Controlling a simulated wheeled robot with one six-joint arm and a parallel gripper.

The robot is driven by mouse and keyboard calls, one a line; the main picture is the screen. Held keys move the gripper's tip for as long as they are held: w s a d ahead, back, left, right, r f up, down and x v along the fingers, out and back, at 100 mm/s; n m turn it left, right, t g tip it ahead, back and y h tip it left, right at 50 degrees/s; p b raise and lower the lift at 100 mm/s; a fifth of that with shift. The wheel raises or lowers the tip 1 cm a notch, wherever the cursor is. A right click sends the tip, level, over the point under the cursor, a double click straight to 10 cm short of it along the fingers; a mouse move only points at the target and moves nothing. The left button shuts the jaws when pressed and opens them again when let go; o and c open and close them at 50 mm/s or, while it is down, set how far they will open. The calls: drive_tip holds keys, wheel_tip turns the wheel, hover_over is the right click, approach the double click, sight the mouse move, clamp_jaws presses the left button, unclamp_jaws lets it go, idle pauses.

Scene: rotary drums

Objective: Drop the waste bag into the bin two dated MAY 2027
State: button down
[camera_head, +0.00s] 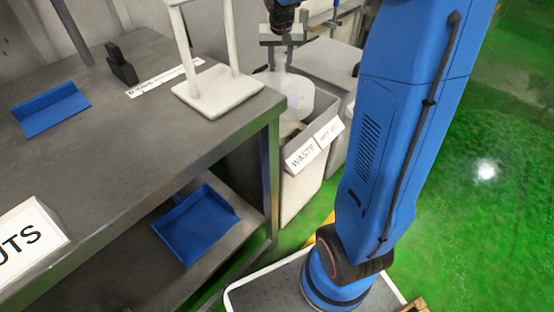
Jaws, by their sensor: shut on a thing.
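My gripper (283,44) is at the top middle of the head view, pointing down and shut on the neck of a pale, translucent waste bag (291,92). The bag hangs below the jaws, over the mouth of a grey bin (300,195); its lower part overlaps the opening, and I cannot tell how far inside it is. A label reading WASTE (302,155) is on the bin's front rim. A second, smaller label (329,132) beside it is too small to read, so I cannot tell the date.
A grey workbench (110,165) fills the left, with a white stand (218,92) at its corner near the bin. Blue scoops (50,108) lie on the top and the lower shelf (195,222). My blue arm crosses the right. Green floor (470,230) lies open beyond it.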

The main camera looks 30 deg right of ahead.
drive_tip(key=c, duration=1.1)
unclamp_jaws()
drive_tip(key=shift+r, duration=0.1)
drive_tip(key=v, duration=1.7)
drive_tip(key=shift+r, duration=0.15)
